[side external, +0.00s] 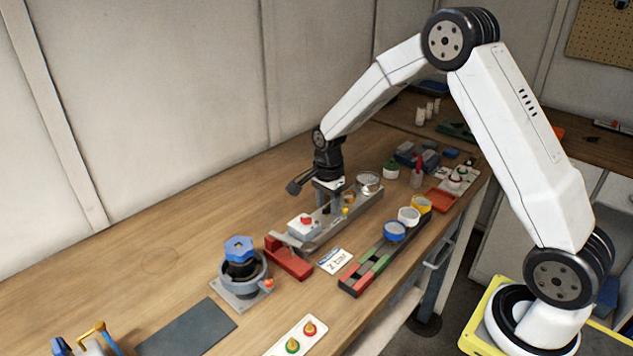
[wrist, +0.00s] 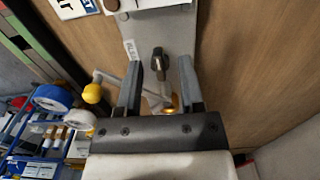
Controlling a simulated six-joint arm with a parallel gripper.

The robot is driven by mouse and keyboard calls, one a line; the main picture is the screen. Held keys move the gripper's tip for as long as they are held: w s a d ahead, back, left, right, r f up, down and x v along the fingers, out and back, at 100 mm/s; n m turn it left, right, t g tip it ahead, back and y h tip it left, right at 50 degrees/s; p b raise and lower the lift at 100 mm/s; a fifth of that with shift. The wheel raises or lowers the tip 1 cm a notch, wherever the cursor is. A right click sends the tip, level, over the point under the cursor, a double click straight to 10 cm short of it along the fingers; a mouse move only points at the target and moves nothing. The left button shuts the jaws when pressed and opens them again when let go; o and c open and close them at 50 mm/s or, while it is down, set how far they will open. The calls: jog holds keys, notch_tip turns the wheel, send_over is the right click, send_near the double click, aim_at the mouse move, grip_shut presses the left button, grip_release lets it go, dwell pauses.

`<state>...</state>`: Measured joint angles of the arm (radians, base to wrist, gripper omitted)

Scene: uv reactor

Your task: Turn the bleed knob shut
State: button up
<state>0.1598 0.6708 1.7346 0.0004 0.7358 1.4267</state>
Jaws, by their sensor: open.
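A small black knob (wrist: 157,56), likely the bleed knob, stands on the grey metal plate (wrist: 125,22) in the wrist view. My gripper (wrist: 159,66) is open, with one finger on each side of the knob and a visible gap to both. The picture does not show how far above the plate the fingertips are. In the side view my gripper (side external: 328,208) points down over the grey fixture, and the fingers hide the knob there. A pale lever with a yellow ball end (wrist: 93,93) lies beside the left finger. A brass part (wrist: 170,104) shows between the fingers.
A white box with a red button (side external: 304,224) sits on the fixture's near end, by a red block (side external: 289,259). A round gauge (side external: 369,181) stands behind my gripper. A rack with coloured rings (side external: 394,231) and a "2 bar" card (side external: 335,261) lie to the right.

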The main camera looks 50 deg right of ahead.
aim_at(327, 207)
jog(key=shift+r, duration=0.1)
jog(key=shift+r, duration=3.85)
jog(key=s+a+f+n+t, duration=0.1)
jog(key=s+a+n, duration=0.2)
jog(key=s+n, duration=0.6)
jog(key=s+a+f+n+t, duration=0.1)
jog(key=s+a+n, duration=0.3)
jog(key=s+n, duration=0.5)
jog(key=shift+s+a+f+t, duration=0.2)
jog(key=shift+a+t, duration=0.05)
jog(key=shift+t, duration=0.05)
